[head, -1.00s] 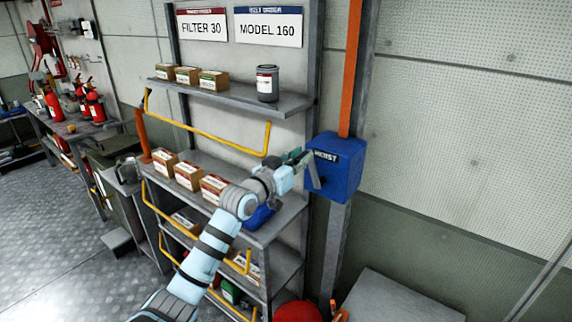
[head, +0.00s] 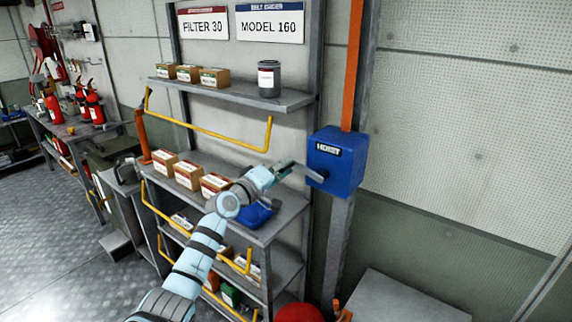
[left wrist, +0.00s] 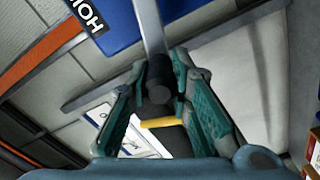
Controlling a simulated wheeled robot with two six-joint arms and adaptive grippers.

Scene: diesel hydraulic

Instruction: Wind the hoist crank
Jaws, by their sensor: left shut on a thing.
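The blue hoist box (head: 339,165) with a HOIST label is fixed to a grey post right of the shelves. It also shows at the top of the left wrist view (left wrist: 110,30). A flat grey crank arm (head: 307,172) runs from the box's face toward the left. In the left wrist view the crank arm (left wrist: 150,28) ends in a dark round handle (left wrist: 158,78). My left gripper (head: 284,168) is shut on this handle, with a finger on each side of it. My right gripper is in neither view.
The shelf unit (head: 285,100) stands left of the box, holding small cartons (head: 189,175) and a grey canister (head: 268,78). A yellow rail (head: 215,138) crosses its front. A red rounded object (head: 298,313) and a grey surface (head: 400,298) lie below.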

